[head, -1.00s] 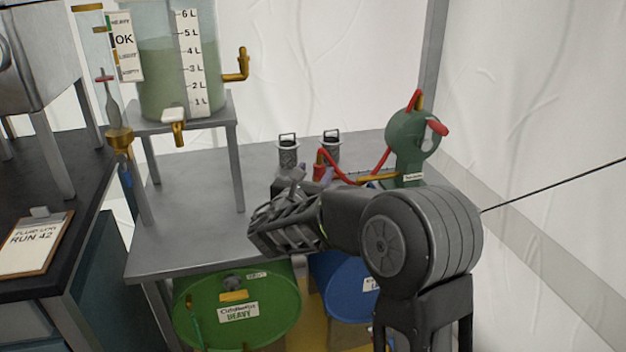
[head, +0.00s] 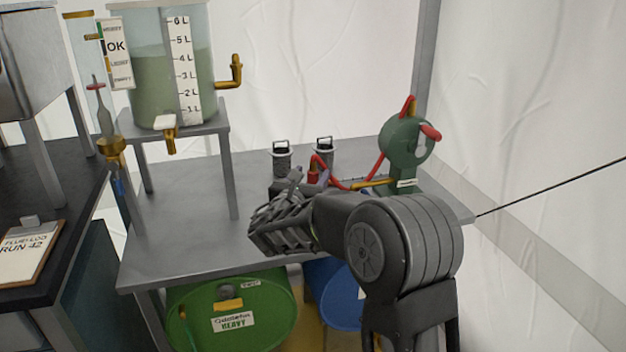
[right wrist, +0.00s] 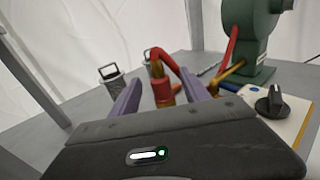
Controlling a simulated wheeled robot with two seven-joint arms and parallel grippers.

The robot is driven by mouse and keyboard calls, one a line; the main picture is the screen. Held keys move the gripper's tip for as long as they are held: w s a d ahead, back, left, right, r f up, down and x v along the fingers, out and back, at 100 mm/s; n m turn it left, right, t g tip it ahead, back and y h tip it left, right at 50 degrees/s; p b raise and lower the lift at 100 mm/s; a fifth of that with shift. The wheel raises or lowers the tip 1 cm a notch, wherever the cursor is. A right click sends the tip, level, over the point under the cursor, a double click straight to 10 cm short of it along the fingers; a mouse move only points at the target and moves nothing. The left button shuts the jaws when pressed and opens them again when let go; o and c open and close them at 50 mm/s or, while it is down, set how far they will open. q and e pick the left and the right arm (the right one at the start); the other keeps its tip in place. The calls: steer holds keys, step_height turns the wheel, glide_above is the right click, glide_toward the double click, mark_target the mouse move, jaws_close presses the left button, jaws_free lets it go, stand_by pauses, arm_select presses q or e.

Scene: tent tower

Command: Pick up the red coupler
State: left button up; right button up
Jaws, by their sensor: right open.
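The red coupler (right wrist: 162,92) stands upright on the grey bench, with a brass part at its top and a red hose bending from it. It also shows in the head view (head: 315,172), small and partly hidden behind my right gripper. My right gripper (right wrist: 160,98) is open, its two purple fingers either side of the coupler in the right wrist view. The coupler appears beyond the fingertips or between them; I cannot tell which. In the head view the right gripper (head: 308,182) is over the bench, mostly hidden by its wrist. My left gripper is not in view.
A green pump (head: 405,142) stands right of the coupler, joined by the red hose. Two grey canisters (head: 282,158) stand behind. A graduated tank (head: 150,75) rests on a stand at left. A board with a black knob (right wrist: 270,100) lies close on the right.

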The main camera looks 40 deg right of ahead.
steer(key=x, duration=0.5)
steer(key=shift+f+b, duration=0.15)
steer(key=shift+b, duration=0.2)
steer(key=shift+c, duration=0.5)
jaws_close()
